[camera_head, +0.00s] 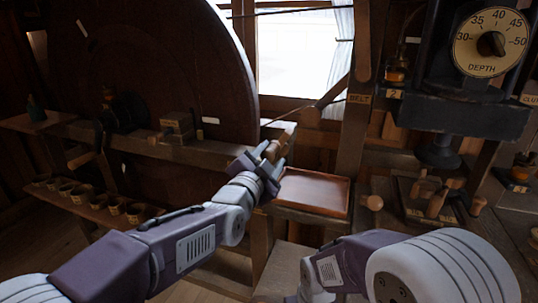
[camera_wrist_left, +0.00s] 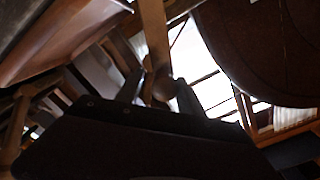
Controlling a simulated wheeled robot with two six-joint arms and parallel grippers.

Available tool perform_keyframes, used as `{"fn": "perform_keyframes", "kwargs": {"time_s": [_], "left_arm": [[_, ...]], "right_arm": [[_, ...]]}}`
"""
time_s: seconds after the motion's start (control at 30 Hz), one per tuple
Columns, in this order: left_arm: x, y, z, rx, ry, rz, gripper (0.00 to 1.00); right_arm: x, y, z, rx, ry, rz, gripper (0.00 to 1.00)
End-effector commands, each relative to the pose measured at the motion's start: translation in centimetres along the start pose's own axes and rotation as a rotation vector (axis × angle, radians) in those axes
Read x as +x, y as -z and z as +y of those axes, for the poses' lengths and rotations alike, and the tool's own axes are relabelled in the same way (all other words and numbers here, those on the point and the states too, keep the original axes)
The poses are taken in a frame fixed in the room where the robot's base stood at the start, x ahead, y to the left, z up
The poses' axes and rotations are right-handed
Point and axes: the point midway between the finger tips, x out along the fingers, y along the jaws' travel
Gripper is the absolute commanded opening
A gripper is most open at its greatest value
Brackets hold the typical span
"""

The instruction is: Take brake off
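A large dark wheel (camera_head: 150,60) stands at the left, behind a wooden beam; part of it also shows in the left wrist view (camera_wrist_left: 262,45). I cannot tell for sure which part is the brake. My left gripper (camera_head: 271,158) is at the right end of the beam, near the wheel's lower right edge, with its fingers apart. A wooden knob (camera_wrist_left: 164,88) on a wooden bar (camera_wrist_left: 154,35) shows between the fingertips in the left wrist view, with a gap on its left side. Whether a finger touches it is unclear.
A reddish wooden tray (camera_head: 315,192) lies just right of my left gripper. A depth dial (camera_head: 491,43) is at the upper right, above a rack of wooden pegs (camera_head: 434,203). Small cups (camera_head: 95,198) line a low shelf at left.

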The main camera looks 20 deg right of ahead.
Motion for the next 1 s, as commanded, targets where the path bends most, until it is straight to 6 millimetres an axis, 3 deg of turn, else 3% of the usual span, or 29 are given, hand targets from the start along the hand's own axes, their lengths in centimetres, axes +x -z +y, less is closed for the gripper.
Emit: {"fn": "perform_keyframes", "kwargs": {"time_s": [0.37,0.8,1.0], "left_arm": [[-0.3,0.1,-0.3,0.001,0.006,0.004,0.53],[-7.6,0.2,-0.2,0.001,0.005,0.004,0.53],[-9.1,0.1,-0.1,0.001,0.004,0.003,0.53]], "right_arm": [[0.0,0.0,0.0,0.0,0.0,0.0,0.52],[0.0,0.0,0.0,0.0,0.0,0.0,0.52],[0.0,0.0,0.0,0.0,0.0,0.0,0.52]]}}
